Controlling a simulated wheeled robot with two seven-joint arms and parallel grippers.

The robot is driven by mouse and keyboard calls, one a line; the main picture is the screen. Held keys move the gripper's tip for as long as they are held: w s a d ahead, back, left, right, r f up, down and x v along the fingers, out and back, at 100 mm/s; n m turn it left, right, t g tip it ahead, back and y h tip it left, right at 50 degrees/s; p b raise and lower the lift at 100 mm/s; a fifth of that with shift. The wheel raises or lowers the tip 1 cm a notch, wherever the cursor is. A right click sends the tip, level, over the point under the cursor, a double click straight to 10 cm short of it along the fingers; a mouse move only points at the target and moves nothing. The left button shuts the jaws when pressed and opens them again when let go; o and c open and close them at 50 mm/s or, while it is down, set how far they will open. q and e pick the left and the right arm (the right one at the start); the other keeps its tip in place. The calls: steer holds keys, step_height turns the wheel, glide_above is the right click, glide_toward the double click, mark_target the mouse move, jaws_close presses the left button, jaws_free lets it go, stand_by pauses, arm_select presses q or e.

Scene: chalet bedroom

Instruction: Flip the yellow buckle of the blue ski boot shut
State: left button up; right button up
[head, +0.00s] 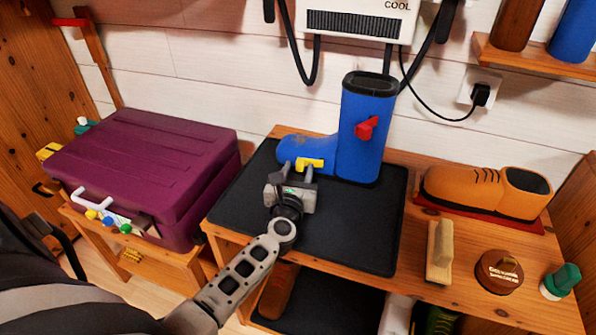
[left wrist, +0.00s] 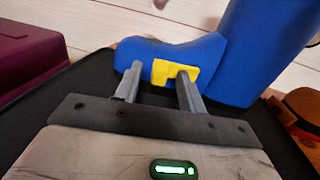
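The blue ski boot (head: 362,130) stands upright on a black mat (head: 350,235) on the wooden bench, its toe to the left. Its yellow buckle (head: 311,163) is low on the near side of the foot. A red buckle (head: 367,128) is higher on the shaft. My left gripper (head: 295,170) is at the yellow buckle, its two fingers apart. In the left wrist view, the fingers (left wrist: 158,80) reach toward the yellow buckle (left wrist: 176,73), one at each side of it. I cannot tell whether they touch it. My right gripper is not in view.
A purple suitcase (head: 145,165) stands on a low stand to the left. An orange shoe (head: 485,190), a brush (head: 440,250), a brown round tin (head: 499,271) and a green-capped bottle (head: 561,281) are on the right. A boot dryer with hoses (head: 360,20) hangs behind.

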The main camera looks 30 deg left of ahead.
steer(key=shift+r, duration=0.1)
arm_select(q)
jaws_close()
steer(key=shift+w+a+f+m+t+h+b, duration=0.2)
steer(key=shift+a+m+t+h+b, duration=0.15)
steer(key=shift+m+h+b, duration=0.45)
steer(key=shift+w+a+h, duration=0.1)
steer(key=shift+h, duration=0.3)
steer(key=shift+w+r+h, duration=0.1)
steer(key=shift+r+h, duration=0.1)
steer(key=shift+h, duration=0.1)
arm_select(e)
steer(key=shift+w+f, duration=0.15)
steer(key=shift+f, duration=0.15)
arm_select(q)
jaws_free()
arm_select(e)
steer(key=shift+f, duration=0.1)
